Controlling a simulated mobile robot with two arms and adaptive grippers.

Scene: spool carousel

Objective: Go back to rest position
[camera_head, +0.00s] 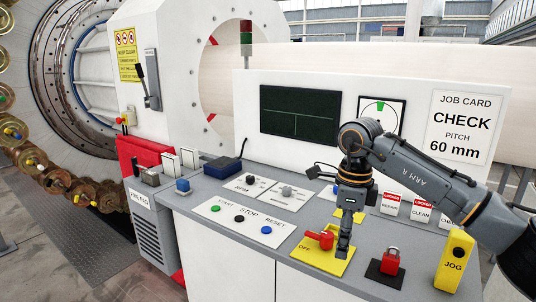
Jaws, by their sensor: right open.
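My right arm comes in from the right edge and bends down over the control console (225,165). My right gripper (344,248) points down over the yellow OFF plate (318,257), just right of the red switch handle (322,240). It is open, and nothing shows between its fingers. I cannot tell whether the fingertips touch the plate. My left gripper is not in view.
START, STOP and RESET buttons (239,219) lie to the left. A job card (461,126) and dark screen (300,111) are behind. The spool carousel (65,100) is far left.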

